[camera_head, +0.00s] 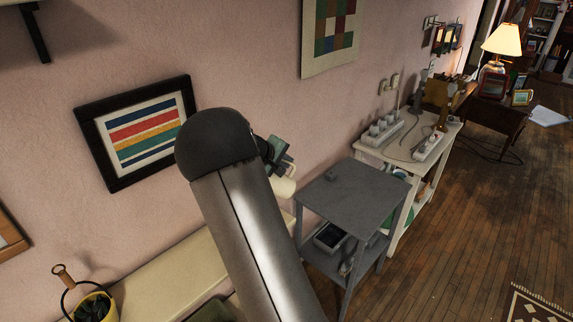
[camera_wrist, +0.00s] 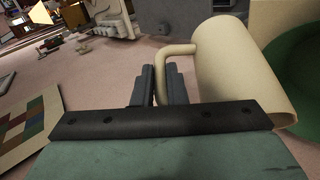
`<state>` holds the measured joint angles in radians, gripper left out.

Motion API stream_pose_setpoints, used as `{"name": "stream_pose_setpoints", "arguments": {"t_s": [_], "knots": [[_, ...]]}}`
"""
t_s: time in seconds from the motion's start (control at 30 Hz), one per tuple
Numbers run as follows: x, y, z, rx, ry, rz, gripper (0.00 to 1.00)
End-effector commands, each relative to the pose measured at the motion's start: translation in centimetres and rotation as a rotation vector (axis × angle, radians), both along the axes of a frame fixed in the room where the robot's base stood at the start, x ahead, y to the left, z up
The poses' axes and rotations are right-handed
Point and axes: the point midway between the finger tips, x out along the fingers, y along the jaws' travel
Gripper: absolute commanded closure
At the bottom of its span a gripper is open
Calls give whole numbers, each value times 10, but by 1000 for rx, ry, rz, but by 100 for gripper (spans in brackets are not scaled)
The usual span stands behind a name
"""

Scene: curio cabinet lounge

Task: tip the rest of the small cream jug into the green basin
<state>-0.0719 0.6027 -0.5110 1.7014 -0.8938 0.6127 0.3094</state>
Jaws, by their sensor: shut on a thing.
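My gripper (camera_wrist: 160,72) is shut on the handle of the small cream jug (camera_wrist: 237,66) in the wrist view. The jug's body lies to the right of the fingers and looks tilted in that view. Its inside and any contents are hidden. In the head view, my gripper (camera_head: 279,152) is partly behind my arm, with a small part of the jug (camera_head: 284,187) showing below it. The green basin (camera_wrist: 296,62) is partly visible at the right edge of the wrist view, beyond the jug, which covers part of it.
A grey side table (camera_head: 349,189) stands right of the jug. Beyond it, a white table (camera_head: 437,148) carries power strips. A cream bench (camera_head: 160,272) runs along the pink wall, with a yellow pot (camera_head: 99,299) at lower left. The wooden floor at right is mostly clear.

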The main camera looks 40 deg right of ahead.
Motion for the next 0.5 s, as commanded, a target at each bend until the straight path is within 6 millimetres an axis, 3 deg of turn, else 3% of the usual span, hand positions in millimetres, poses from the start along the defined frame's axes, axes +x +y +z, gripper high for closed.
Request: {"name": "stream_pose_setpoints", "arguments": {"t_s": [0.5], "knots": [[2,5,1,-62,19,1,100]]}}
